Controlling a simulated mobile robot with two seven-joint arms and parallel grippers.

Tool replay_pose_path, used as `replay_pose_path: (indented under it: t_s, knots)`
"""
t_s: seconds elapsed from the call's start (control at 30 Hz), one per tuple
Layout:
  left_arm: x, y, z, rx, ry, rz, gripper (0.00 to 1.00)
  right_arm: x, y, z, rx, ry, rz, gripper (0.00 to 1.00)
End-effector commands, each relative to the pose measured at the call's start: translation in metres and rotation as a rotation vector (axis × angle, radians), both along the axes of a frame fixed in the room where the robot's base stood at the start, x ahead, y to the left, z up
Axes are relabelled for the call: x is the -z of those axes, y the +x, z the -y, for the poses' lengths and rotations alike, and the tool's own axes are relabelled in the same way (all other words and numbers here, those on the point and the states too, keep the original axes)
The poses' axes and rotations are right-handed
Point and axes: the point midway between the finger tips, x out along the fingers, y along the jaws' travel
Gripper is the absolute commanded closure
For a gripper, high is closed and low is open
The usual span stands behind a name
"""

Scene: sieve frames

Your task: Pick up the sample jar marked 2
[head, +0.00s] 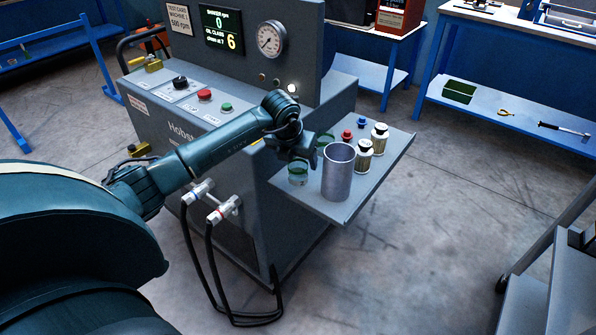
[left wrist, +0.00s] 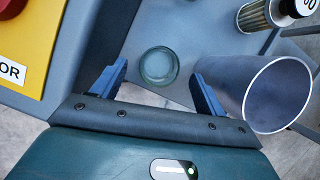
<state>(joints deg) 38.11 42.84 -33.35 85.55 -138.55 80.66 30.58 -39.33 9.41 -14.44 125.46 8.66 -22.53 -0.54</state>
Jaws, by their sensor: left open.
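A small clear glass jar with a greenish rim (head: 298,174) stands on the grey side shelf of the machine, left of a metal cylinder. It also shows in the left wrist view (left wrist: 158,67), seen from above between the blue fingertips. I see no number on it. A second greenish jar (head: 325,139) stands farther back, partly hidden by my arm. My left gripper (head: 303,158) is above the near jar, pointing down; its fingers are apart, with a gap on each side of the jar in the left wrist view (left wrist: 160,70). My right gripper is not in view.
The open metal cylinder (head: 338,172) stands close right of the jar, near the right finger. Two filter cartridges with white tops (head: 379,138) and small blue and red pieces (head: 347,135) are behind.

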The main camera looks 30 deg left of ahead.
Motion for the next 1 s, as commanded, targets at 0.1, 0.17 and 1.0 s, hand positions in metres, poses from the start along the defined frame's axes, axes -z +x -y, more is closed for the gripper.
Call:
replay_pose_path:
  t_s: [0.1, 0.17, 1.0]
  knots:
    - [0.02, 0.003, -0.001, -0.002, -0.003, -0.007, 0.27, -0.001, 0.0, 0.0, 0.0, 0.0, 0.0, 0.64]
    - [0.028, 0.005, -0.001, -0.001, -0.004, -0.005, 0.27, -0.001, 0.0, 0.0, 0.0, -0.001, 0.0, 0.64]
    - [0.044, 0.013, -0.003, 0.0, -0.001, -0.002, 0.61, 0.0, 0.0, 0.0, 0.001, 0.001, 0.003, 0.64]
